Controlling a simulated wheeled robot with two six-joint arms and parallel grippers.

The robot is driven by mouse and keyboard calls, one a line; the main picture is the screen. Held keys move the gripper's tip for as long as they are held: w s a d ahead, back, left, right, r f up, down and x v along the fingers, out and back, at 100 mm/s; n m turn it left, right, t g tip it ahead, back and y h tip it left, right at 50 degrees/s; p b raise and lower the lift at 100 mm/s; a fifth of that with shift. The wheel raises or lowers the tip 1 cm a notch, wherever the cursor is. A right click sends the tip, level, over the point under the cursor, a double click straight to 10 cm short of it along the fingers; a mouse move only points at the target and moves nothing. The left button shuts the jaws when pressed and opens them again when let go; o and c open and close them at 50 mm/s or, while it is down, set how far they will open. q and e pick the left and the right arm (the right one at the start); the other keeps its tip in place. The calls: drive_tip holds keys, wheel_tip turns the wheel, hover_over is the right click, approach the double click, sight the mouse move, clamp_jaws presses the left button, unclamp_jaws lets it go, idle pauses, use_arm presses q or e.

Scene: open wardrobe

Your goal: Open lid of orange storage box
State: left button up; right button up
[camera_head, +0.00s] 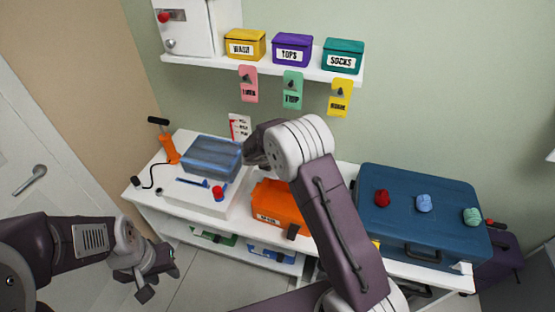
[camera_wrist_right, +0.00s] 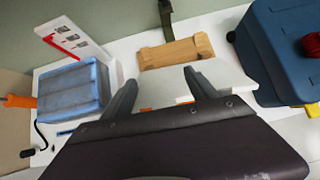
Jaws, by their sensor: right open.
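The orange storage box (camera_head: 272,210) sits on the white bench in the head view, with a pale label on its front. My right arm covers its right part, so I cannot tell how its lid stands. My right gripper (camera_head: 258,150) is above and behind the box in the head view. In the right wrist view my right gripper (camera_wrist_right: 158,90) has its two fingers spread, with nothing held between them. Small orange patches (camera_wrist_right: 184,100) show by the fingers there. My left gripper (camera_head: 156,274) hangs at the lower left, away from the box, with its fingers apart and empty.
A clear bluish bin (camera_head: 212,157) stands left of the box, and a large blue case (camera_head: 420,195) stands right. A wooden block (camera_wrist_right: 176,53) lies behind in the wrist view. A shelf (camera_head: 260,68) with small boxes is above. Floor near my left gripper is clear.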

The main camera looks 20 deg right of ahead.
drive_tip(key=v, duration=0.6)
